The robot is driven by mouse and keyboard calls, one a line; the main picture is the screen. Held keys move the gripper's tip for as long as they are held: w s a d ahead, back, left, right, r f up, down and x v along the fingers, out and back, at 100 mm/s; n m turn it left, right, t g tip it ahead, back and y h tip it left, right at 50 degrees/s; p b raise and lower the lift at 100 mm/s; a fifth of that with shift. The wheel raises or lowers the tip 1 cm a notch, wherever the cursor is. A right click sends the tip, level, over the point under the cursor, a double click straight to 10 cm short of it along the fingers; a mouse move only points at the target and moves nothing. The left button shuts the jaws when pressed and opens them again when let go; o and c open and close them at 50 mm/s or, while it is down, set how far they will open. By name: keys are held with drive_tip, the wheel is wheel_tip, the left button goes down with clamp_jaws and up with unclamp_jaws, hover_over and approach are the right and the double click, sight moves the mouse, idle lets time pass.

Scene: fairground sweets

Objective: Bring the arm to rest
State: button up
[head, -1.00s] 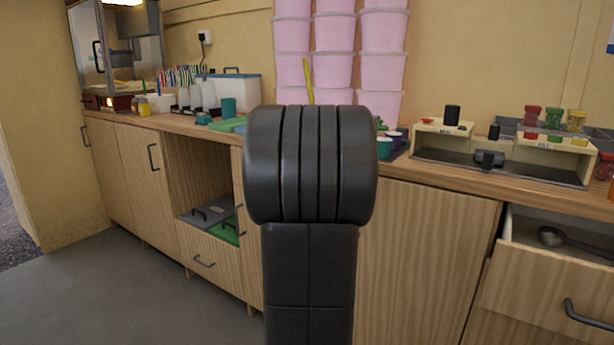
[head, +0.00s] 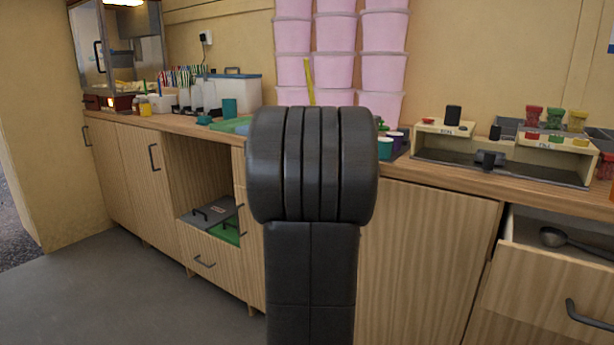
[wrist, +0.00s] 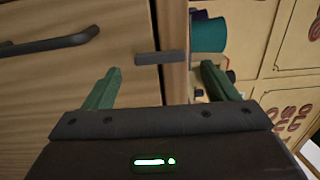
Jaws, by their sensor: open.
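My gripper (wrist: 158,85) shows in the wrist view with its two green fingers spread wide apart. Nothing is between the fingers, so it is open and empty. Behind them are a wooden cabinet front with a dark bar handle (wrist: 50,45) and a second, shorter dark handle (wrist: 160,58). In the head view my dark arm stands upright in the middle of the picture and hides my gripper and part of the counter.
A wooden counter (head: 455,170) runs across the head view. At the right, a drawer (head: 550,285) stands open with a metal scoop (head: 552,237) in it. The grey floor (head: 130,285) at the left is clear.

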sight(384, 169)
drive_tip(key=p+v, duration=0.2)
drive_tip(key=v, duration=0.9)
drive_tip(key=w+d+n, duration=0.1)
drive_tip(key=w+d, duration=0.1)
drive_tip(key=w, duration=0.1)
drive_tip(key=w+d+n, duration=0.2)
drive_tip(key=w+d, duration=0.1)
drive_tip(key=w, duration=0.1)
drive_tip(key=w+d+n+p, duration=0.1)
drive_tip(key=w+d, duration=0.2)
drive_tip(key=w, duration=0.1)
drive_tip(key=shift+d+r+n, duration=0.15)
drive_tip(key=shift+r+n, duration=0.25)
drive_tip(key=n+p, duration=0.2)
drive_tip(key=n, duration=0.1)
drive_tip(key=n+p, duration=0.1)
drive_tip(key=n, duration=0.1)
drive_tip(key=shift+s+d+r+p, duration=0.1)
drive_tip(key=shift+d+r+p, duration=0.1)
drive_tip(key=shift+r+p, duration=0.15)
drive_tip(key=n+p, duration=0.2)
drive_tip(key=n, duration=0.1)
drive_tip(key=r+n+p, duration=0.1)
drive_tip(key=n+p, duration=0.1)
drive_tip(key=n, duration=0.1)
drive_tip(key=shift+n+p, duration=0.85)
drive_tip(key=shift+n, duration=0.35)
drive_tip(key=shift+f, duration=0.1)
drive_tip(key=shift+a, duration=0.1)
